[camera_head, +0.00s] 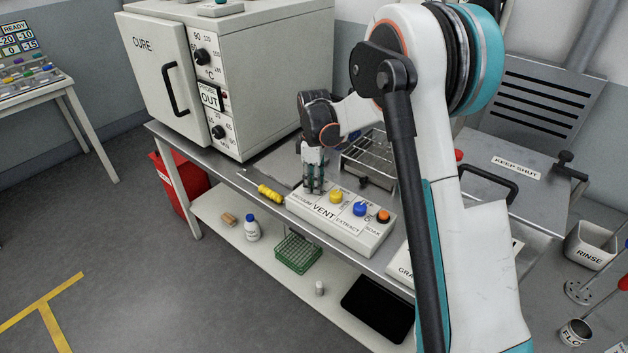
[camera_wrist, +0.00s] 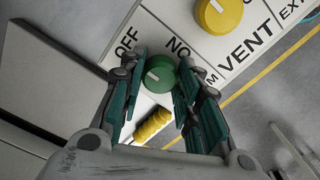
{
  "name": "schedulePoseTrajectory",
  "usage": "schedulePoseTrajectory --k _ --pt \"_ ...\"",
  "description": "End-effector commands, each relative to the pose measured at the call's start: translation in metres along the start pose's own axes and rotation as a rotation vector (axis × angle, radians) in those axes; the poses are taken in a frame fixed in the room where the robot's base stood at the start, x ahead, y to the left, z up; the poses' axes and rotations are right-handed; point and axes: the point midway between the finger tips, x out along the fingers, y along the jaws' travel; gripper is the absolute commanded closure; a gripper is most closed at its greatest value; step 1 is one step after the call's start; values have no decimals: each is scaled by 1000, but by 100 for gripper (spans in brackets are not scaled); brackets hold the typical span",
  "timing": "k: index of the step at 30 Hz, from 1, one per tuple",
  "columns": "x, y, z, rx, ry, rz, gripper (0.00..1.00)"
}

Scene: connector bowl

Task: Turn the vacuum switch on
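The green vacuum knob (camera_wrist: 158,76) sits on a white switch panel. It has a light pointer mark, which seems to lie on the side toward the OFF label (camera_wrist: 127,40); the other label (camera_wrist: 180,47) is on its right. In the wrist view, my gripper (camera_wrist: 160,72) has one dark green finger on each side of the knob, very close to it. I cannot tell whether the pads touch it. In the head view, my gripper (camera_head: 313,186) points down at the left end of the switch box (camera_head: 345,238), and its fingers hide the green knob.
A yellow knob (camera_head: 336,196), a blue knob (camera_head: 360,209) and an orange button (camera_head: 383,216) are along the same box. A yellow-handled screwdriver (camera_head: 269,193) lies just left of it. A wire rack (camera_head: 372,160) and the oven (camera_head: 262,85) stand behind.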

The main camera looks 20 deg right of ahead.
Motion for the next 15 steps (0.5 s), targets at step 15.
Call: schedulePoseTrajectory --k 15 --pt "0 0 0 125 0 0 93"
